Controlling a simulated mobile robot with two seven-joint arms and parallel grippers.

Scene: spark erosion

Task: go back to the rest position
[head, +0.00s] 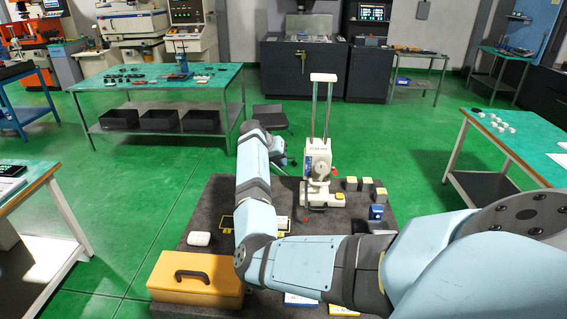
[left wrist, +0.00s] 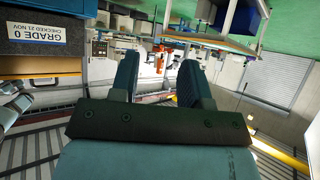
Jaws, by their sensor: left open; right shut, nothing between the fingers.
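My right arm comes in from the lower right of the head view, bends at the elbow above the dark grey surface and points away from me. Its gripper (head: 273,146) is at the far end of the forearm, small and partly hidden by the wrist; it is shut and holds nothing. My left gripper (left wrist: 158,78) shows in the left wrist view with its two dark fingers wide apart and nothing between them. The left arm does not show in the head view.
Green-topped tables (head: 215,85) stand around; green floor (head: 140,200) lies open at left.

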